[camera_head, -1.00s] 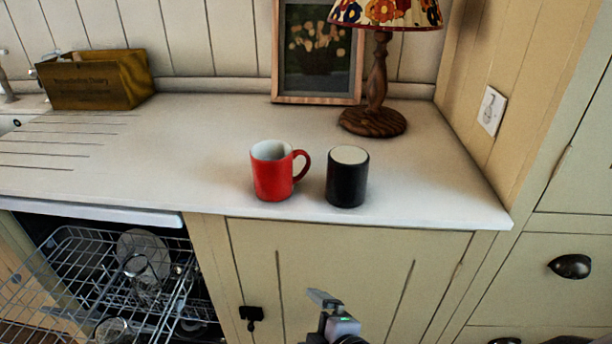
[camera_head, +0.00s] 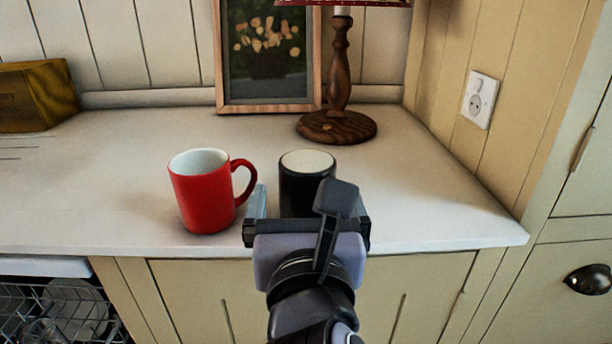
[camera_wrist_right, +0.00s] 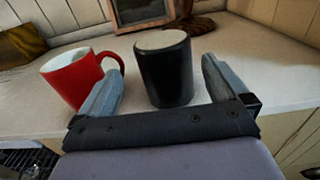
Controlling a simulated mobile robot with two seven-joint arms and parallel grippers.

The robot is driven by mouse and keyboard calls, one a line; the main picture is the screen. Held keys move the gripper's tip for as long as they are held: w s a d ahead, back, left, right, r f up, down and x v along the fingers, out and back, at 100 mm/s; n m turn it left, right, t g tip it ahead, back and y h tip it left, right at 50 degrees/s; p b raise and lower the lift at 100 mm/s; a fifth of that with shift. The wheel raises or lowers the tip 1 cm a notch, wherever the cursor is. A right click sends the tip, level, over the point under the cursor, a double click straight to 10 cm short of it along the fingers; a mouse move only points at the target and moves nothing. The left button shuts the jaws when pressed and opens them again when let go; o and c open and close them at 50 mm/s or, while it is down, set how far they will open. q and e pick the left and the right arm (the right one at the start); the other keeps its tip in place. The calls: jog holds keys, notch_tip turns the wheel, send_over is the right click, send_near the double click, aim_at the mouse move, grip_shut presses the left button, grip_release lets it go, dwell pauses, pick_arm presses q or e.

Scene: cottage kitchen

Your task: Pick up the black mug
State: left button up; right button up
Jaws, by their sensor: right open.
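The black mug (camera_head: 300,185) stands upright on the white countertop, with a pale inside. No handle shows on it. My right gripper (camera_head: 307,205) is at its near side, and the wrist part hides the mug's lower right. In the right wrist view the black mug (camera_wrist_right: 165,72) sits ahead of and between the two open fingers of my right gripper (camera_wrist_right: 168,88), with a gap on each side. The gripper holds nothing. My left gripper is not in view.
A red mug (camera_head: 205,195) stands just left of the black mug, its handle close to my left-hand finger. A lamp (camera_head: 338,125) and a framed picture (camera_head: 267,107) stand behind. A wooden box (camera_head: 35,97) is at the back left. The counter (camera_head: 440,200) is clear to the right.

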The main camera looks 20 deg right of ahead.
aim_at(307, 171)
jog(key=shift+w+r, duration=0.1)
jog(key=shift+w, duration=0.1)
jog(key=shift+w+d, duration=0.2)
jog(key=shift+w, duration=0.15)
jog(key=b+x, duration=0.1)
jog(key=x, duration=0.3)
jog(key=shift+w+d+f+b, duration=0.2)
jog(key=shift+w+d+b, duration=0.15)
jog(key=shift+w+d, duration=0.1)
jog(key=shift+w, duration=0.45)
jog(key=shift+r, duration=0.1)
jog(key=c, duration=1.1)
jog(key=shift+r, duration=0.1)
